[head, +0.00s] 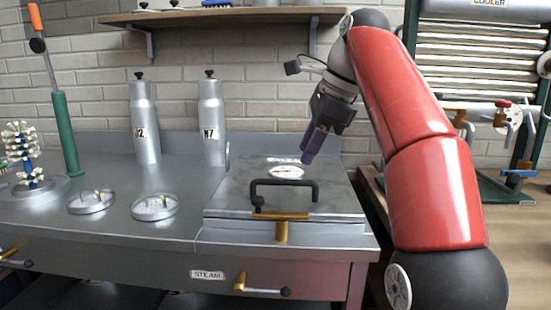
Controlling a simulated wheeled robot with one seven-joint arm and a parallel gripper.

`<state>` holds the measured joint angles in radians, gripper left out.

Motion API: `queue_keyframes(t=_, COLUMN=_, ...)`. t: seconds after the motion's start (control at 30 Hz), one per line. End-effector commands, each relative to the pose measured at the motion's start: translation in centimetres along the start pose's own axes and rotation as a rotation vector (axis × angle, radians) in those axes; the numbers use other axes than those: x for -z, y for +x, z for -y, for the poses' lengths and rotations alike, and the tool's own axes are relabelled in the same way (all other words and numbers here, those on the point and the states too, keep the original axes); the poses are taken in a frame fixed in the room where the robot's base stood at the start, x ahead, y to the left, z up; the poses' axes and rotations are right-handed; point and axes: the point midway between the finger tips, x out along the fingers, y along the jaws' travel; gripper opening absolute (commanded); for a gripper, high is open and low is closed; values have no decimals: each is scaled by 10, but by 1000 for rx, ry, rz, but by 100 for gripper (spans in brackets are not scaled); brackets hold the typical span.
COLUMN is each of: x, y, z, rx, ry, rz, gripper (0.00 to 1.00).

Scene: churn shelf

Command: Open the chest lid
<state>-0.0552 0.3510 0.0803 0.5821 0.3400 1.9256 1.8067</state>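The steam chest lid (234,191) is a flat grey metal panel set in the right part of the counter, and it lies closed. It carries a round white gauge (286,172) and a black bar handle (285,183) near its front edge. A brass latch piece (281,226) sits at the front edge, below the handle. My gripper (309,158) hangs above the back right part of the lid, pointing down, apart from the handle. Its fingers are seen nearly edge-on, so whether they are open is unclear. I see nothing held in it.
Two round dishes (155,206) (91,201) lie on the counter. A wall shelf (220,17) runs above. A cooler rack (480,75) stands at right.

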Motion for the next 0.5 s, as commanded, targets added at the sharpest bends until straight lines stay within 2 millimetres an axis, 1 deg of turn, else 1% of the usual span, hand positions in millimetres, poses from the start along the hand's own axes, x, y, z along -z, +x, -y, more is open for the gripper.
queue_keyframes(t=0.13, x=-3, y=-1, z=4, rx=-11, ry=49, rz=10, gripper=34)
queue_keyframes(t=0.27, x=-3, y=3, z=4, rx=-12, ry=54, rz=11, gripper=34)
queue_keyframes(t=0.37, x=-4, y=11, z=4, rx=-12, ry=54, rz=11, gripper=34)
queue_keyframes(t=0.5, x=-3, y=26, z=2, rx=-14, ry=53, rz=10, gripper=34)
